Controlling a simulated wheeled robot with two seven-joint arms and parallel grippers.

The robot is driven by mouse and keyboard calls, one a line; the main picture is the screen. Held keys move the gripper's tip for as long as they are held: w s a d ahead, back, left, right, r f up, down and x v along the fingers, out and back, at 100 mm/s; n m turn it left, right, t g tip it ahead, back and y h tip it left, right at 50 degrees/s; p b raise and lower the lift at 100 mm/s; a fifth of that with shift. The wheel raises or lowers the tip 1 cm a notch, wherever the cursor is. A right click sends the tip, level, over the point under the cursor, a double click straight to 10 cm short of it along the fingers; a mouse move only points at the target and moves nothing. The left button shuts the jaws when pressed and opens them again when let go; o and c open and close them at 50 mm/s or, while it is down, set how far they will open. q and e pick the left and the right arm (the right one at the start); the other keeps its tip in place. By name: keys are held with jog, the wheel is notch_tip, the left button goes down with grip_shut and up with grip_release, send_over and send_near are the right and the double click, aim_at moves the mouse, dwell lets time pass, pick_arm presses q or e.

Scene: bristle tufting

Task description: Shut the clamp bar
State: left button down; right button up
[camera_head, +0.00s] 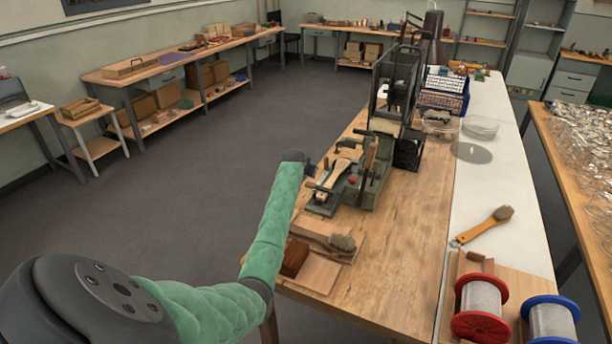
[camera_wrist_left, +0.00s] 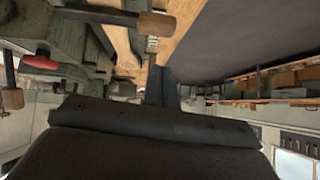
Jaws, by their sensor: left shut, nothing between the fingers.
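A green-grey clamping fixture (camera_head: 325,207) stands on the wooden bench, with a pale wooden brush body (camera_head: 343,168) in it and a red knob (camera_head: 352,179) beside it. In the left wrist view, a dark bar (camera_wrist_left: 100,13) ends in a wooden handle (camera_wrist_left: 156,23); it looks like the clamp bar, but I cannot tell its angle. The red knob (camera_wrist_left: 40,62) shows at the left there. My left gripper (camera_head: 309,169) is at the fixture's left side, mostly hidden behind its green-sleeved arm. Its fingers (camera_wrist_left: 160,85) are shut and empty, near the wooden handle. My right gripper is out of view.
A tall dark machine (camera_head: 397,85) stands behind the fixture. A wooden tray with a brush (camera_head: 342,243) lies in front. The floor left of the bench is clear.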

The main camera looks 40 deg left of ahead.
pick_arm(q)
jog(key=b+v, duration=0.3)
jog(key=v, duration=0.7)
jog(key=shift+a, duration=0.35)
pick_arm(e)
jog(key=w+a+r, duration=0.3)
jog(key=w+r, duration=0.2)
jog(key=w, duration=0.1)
pick_arm(q)
jog(key=shift+s, duration=0.1)
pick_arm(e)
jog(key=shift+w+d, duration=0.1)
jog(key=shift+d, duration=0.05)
pick_arm(q)
jog(key=shift+f, duration=0.1)
